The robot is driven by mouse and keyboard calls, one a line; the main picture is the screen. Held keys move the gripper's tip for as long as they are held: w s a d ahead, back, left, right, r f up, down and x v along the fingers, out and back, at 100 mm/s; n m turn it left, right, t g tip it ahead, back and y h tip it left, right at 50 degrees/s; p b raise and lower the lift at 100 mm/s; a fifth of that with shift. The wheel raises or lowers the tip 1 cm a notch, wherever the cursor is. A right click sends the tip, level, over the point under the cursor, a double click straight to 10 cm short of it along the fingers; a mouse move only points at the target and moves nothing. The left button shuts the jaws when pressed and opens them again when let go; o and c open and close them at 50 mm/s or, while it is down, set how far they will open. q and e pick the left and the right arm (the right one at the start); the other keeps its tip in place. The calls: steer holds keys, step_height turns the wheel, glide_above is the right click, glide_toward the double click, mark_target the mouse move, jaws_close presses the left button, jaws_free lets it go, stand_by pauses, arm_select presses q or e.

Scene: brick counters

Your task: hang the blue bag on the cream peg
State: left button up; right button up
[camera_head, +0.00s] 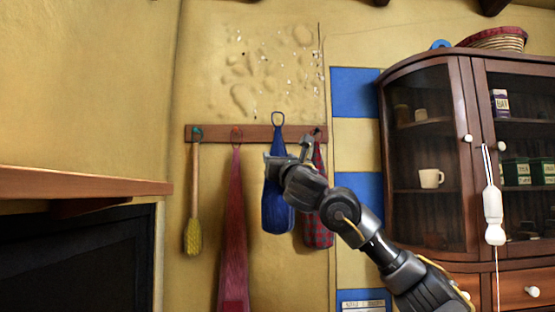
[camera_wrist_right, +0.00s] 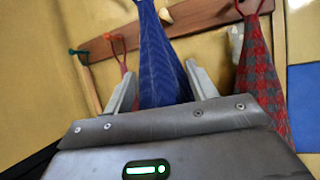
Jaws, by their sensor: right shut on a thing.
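My right gripper (camera_head: 285,157) is shut on the upper part of the bag. In the right wrist view the blue bag (camera_wrist_right: 164,65) stands between the two fingers. A small pale peg, apparently the cream peg (camera_wrist_right: 165,15), shows just right of the bag's neck there. In the head view the bag and gripper hide it. I cannot tell whether the loop is around it. My left gripper is not in view.
On the rail (camera_head: 216,132) hang a yellow brush (camera_head: 192,235), a long red bag (camera_head: 233,245) and a red checked bag (camera_head: 318,215), close beside the blue one. A glass cabinet (camera_head: 430,105) stands at right; a wooden shelf (camera_head: 80,183) juts in at left.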

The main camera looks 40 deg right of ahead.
steer(key=shift+w, duration=0.1)
steer(key=shift+w+d+f+p, duration=0.1)
steer(key=shift+w+d+p, duration=0.25)
steer(key=shift+w+d, duration=0.4)
steer(key=shift+w+d+f+p, duration=0.1)
steer(key=shift+w+d+p, duration=0.45)
steer(key=shift+w, duration=0.35)
steer(key=shift+w+d+f+p, duration=0.1)
steer(key=shift+w+d+p, duration=0.45)
steer(key=shift+w, duration=0.35)
steer(key=shift+w+d+p, duration=1.05)
steer(key=shift+w+p, duration=0.1)
steer(key=shift+w, duration=0.1)
steer(key=shift+w+d+f+b, duration=0.3)
steer(key=shift+w+f+b, duration=0.2)
steer(key=shift+f+b, duration=0.2)
steer(key=o, duration=1.1)
